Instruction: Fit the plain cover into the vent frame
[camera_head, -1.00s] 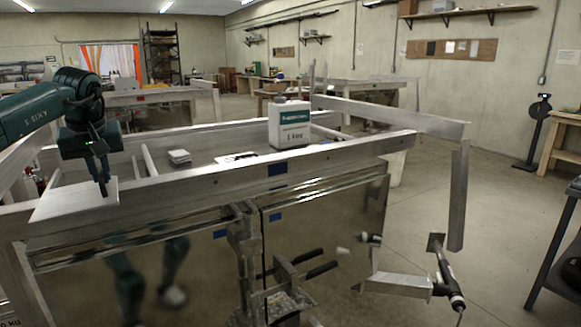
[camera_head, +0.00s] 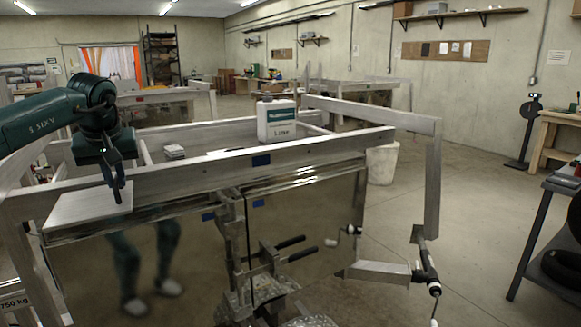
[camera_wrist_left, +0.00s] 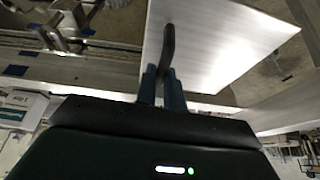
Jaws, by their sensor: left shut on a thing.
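The plain cover (camera_head: 88,208) is a flat, bare metal plate at the left of the head view, at the trailer's near rail. My left gripper (camera_head: 117,196) is above it, pointing down, shut on the cover's dark handle. In the left wrist view the cover (camera_wrist_left: 225,45) spreads beyond the fingers (camera_wrist_left: 163,85), with the dark curved handle (camera_wrist_left: 168,45) between them. I cannot tell whether the cover touches the rail. The vent frame cannot be made out in either view. My right gripper does not show.
The aluminium trailer (camera_head: 300,152) carries a white jug (camera_head: 277,120) and a small stack of pale pieces (camera_head: 173,152). A jockey wheel crank (camera_head: 425,270) and hitch parts stick out in front. A dark shelf rack (camera_head: 545,220) stands at right, with open floor between.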

